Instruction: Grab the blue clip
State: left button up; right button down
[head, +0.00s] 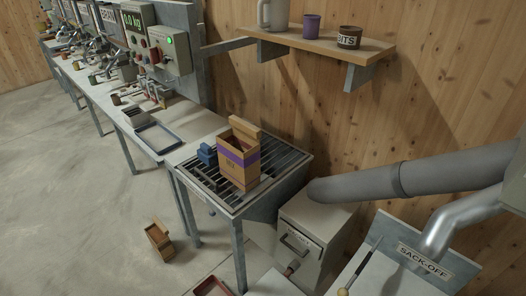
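A small blue object (207,154), which looks like the blue clip, sits on the slatted metal grate beside the left side of an open cardboard box (238,158) with a purple band. It is small in the picture, so its jaws cannot be made out. A darker piece lies on the slats just in front of it. Neither of my grippers shows in the head view.
The grate table (272,184) adjoins a long bench with a blue-rimmed tray (158,137). A wooden shelf (318,42) holds a jug and cups. A brown box (159,241) lies on the floor. A large grey pipe (400,180) crosses at right. Floor at left is clear.

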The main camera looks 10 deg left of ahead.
aim_at(205, 152)
jog(key=i+j+z, duration=0.15)
jog(key=j+z, duration=0.55)
jog(key=z, duration=0.15)
jog(key=i+j+z, duration=0.1)
jog(key=j+z, duration=0.35)
